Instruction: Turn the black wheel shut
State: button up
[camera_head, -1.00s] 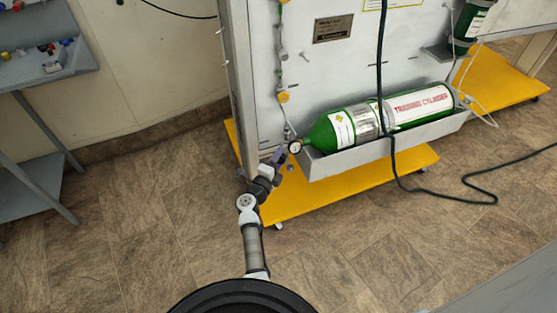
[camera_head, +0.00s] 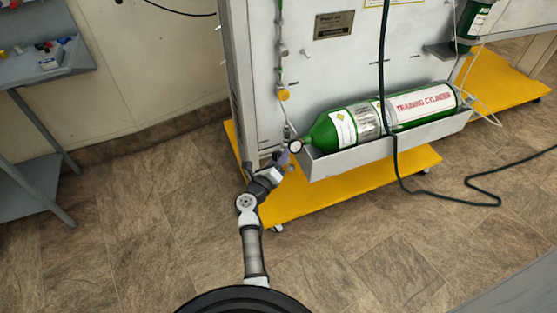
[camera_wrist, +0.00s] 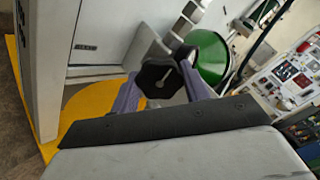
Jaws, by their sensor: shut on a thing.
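The black wheel (camera_wrist: 160,77) shows in the wrist view as a dark, many-sided knob with a pale pointer-like mark on its face. My gripper (camera_wrist: 161,80) has its purple fingers on both sides of the wheel, shut on it. In the head view my gripper (camera_head: 282,157) is low at the panel's left, beside the neck of the green training cylinder (camera_head: 322,134). The wheel cannot be made out there. The cylinder's rounded green end (camera_wrist: 207,55) is just behind the wheel in the wrist view.
A round gauge (camera_head: 296,147) sits at the cylinder's neck, close to my gripper. The cylinder lies in a grey trough (camera_head: 350,157) above a yellow base (camera_head: 330,190). A black hose (camera_head: 388,100) hangs in front. A grey shelf (camera_head: 40,75) stands at left. Floor between is clear.

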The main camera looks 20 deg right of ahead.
jog(key=shift+m, duration=0.3)
jog(key=o, duration=1)
jog(key=p+v, duration=0.3)
jog(key=v, duration=1.1)
jog(key=shift+w+r, duration=0.1)
